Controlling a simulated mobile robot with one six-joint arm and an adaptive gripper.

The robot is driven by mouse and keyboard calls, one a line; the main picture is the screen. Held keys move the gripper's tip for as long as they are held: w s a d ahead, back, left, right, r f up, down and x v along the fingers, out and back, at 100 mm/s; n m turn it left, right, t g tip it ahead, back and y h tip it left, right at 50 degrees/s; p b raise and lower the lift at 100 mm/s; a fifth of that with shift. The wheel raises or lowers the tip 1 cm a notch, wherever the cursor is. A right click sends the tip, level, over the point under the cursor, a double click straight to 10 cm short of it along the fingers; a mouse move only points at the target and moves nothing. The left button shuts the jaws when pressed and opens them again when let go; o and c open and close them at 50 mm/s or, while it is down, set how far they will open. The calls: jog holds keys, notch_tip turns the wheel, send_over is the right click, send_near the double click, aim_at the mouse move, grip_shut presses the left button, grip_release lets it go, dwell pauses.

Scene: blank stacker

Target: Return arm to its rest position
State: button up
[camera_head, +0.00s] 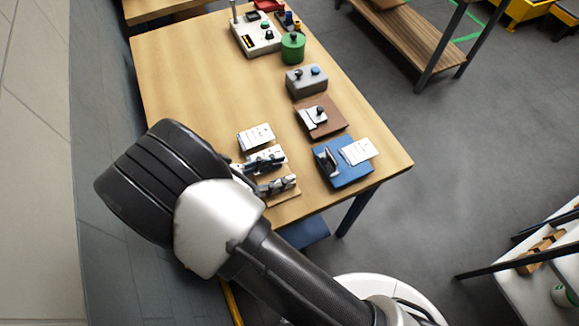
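My arm rises from the lower right, with a dark link, a pale grey joint and a large black rounded housing over the table's left front corner. My gripper (268,173) seems to be the dark, partly hidden parts just right of that joint, low over the table's front edge. The arm covers much of it, and I cannot make out its fingertips clearly. I cannot tell whether it is open or shut, or whether it touches the small pieces around it.
The wooden table (190,85) holds a blue fixture (345,175) with a white card, a brown fixture (320,118), a grey button box (307,80), a green cylinder (293,47) and a control panel (258,35). A white card (256,137) lies near my gripper.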

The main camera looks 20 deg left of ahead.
dwell(0.6)
jog(key=w+d+r+m+g+y, duration=0.1)
jog(key=w+d+r+m+g, duration=0.3)
jog(key=d+r+m+g, duration=0.8)
jog(key=s+d+r+m+t+y, duration=0.2)
jog(key=s+d+r+m+y, duration=0.2)
jog(key=d+m, duration=0.4)
jog(key=s+d+r+m+t+y, duration=0.3)
jog(key=s+d+r+m, duration=0.3)
jog(key=d, duration=0.6)
jog(key=shift+r+m+y, duration=0.55)
jog(key=shift+m+y, duration=0.25)
jog(key=shift+m, duration=0.2)
